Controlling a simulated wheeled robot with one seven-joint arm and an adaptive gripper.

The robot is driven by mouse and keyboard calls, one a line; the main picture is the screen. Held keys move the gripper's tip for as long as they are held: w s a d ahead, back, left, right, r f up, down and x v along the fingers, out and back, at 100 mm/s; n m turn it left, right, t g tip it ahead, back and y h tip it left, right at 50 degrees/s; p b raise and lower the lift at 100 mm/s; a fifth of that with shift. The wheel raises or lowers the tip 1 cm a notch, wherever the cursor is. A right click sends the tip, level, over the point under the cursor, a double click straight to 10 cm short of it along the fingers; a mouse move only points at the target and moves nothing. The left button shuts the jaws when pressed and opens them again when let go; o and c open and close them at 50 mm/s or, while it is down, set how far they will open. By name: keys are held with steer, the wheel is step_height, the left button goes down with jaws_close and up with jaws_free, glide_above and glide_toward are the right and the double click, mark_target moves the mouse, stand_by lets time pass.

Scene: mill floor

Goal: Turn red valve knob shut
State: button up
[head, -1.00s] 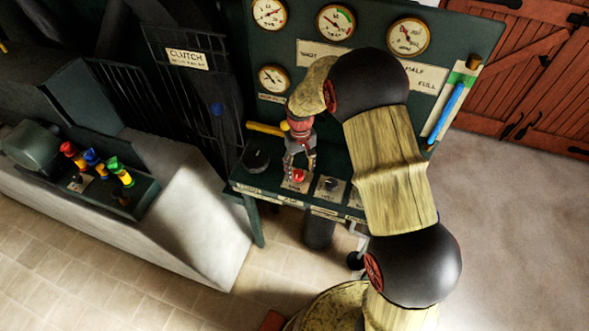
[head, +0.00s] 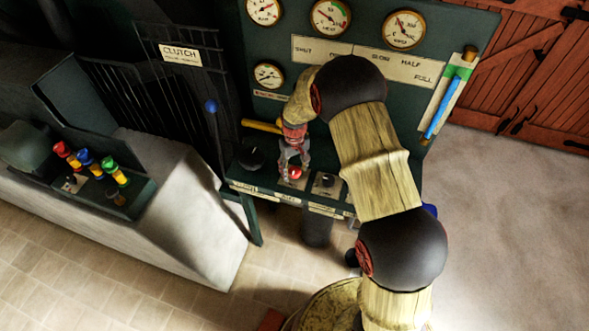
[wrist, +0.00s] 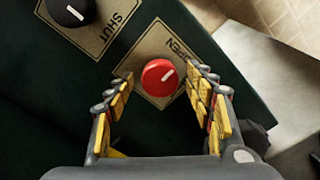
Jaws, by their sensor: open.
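The red valve knob (wrist: 158,77) sits on a tan label plate (wrist: 168,43) on the dark green panel. A white line on it points up and right in the wrist view, toward the printed word "OPEN". In the head view the red knob (head: 296,173) shows just below my gripper (head: 293,168). In the wrist view my gripper (wrist: 160,90) is open, with its yellow-padded fingers on either side of the red knob and gaps between them. I cannot tell how high the fingertips are above the panel.
A black knob (wrist: 70,10) with a "SHUT" plate is beside the red one. Another black knob (head: 251,158) is at the panel's left. Gauges (head: 331,17) are on the upright board behind. A blue-tipped lever (head: 211,106) stands left. Open floor (head: 500,230) lies at right.

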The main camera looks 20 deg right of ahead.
steer(key=shift+c, duration=0.4)
steer(key=c, duration=1.1)
steer(key=shift+m, duration=0.3)
steer(key=m+p, duration=0.1)
steer(key=m, duration=0.2)
steer(key=shift+m, duration=0.4)
steer(key=m, duration=0.4)
steer(key=shift+m, duration=0.3)
steer(key=m+p, duration=0.1)
steer(key=m, duration=0.3)
steer(key=shift+m, duration=2.4)
